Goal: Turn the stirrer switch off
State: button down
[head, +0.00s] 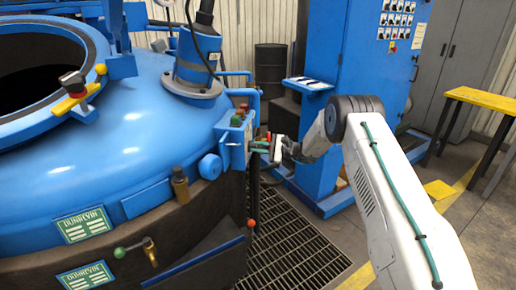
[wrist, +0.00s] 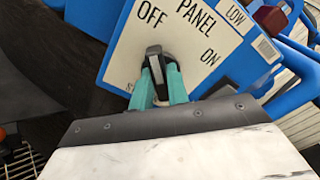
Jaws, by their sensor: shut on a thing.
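The stirrer switch is a dark knob (wrist: 154,62) with a pale stripe, on a white plate (wrist: 120,58) marked OFF, ON and PANEL in the wrist view. The knob's visible end points up in the picture, toward the word OFF; ON lies to its right. My gripper (wrist: 160,84) has its teal fingers shut on the knob, one on each side. The knob's lower part is hidden between the fingers. In the head view my gripper (head: 258,147) reaches the blue control box (head: 234,142) on the furnace side; the knob itself cannot be made out there.
The blue furnace vessel (head: 140,130) fills the left of the head view. A blue cabinet (head: 345,75) with a small shelf (head: 308,84) stands behind my arm. A yellow-topped bench (head: 485,98) is at right. Grating (head: 290,245) covers the floor below the control box.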

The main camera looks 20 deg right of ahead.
dwell(0.3)
jog(key=c, duration=1.4)
grip_release()
jog(key=shift+d, duration=0.1)
jog(key=shift+o, duration=0.2)
jog(key=v, duration=0.7)
jog(key=shift+s+d, duration=0.2)
jog(key=shift+d, duration=0.15)
